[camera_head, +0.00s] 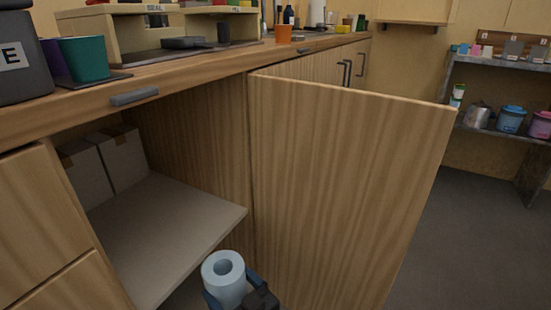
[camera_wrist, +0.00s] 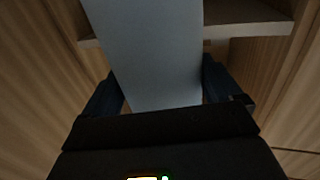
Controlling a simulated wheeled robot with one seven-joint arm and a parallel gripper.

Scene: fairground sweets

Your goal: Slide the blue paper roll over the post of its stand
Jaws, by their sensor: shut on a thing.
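The blue paper roll (camera_head: 224,279) is pale blue with a dark hole in its top end. It is upright or nearly so in the head view, in front of the open cupboard's shelf. My gripper (camera_head: 236,296) is shut on it, with a dark blue finger at each side. In the wrist view the roll (camera_wrist: 155,55) fills the middle, between the fingers of my gripper (camera_wrist: 160,92). I cannot make out the stand or its post in either view.
An open cupboard door (camera_head: 345,185) stands just right of the roll. The cupboard's pale shelf (camera_head: 165,235) is mostly bare, with boxes (camera_head: 105,160) at the back. The wooden counter (camera_head: 190,72) runs above. Open floor (camera_head: 470,240) lies to the right.

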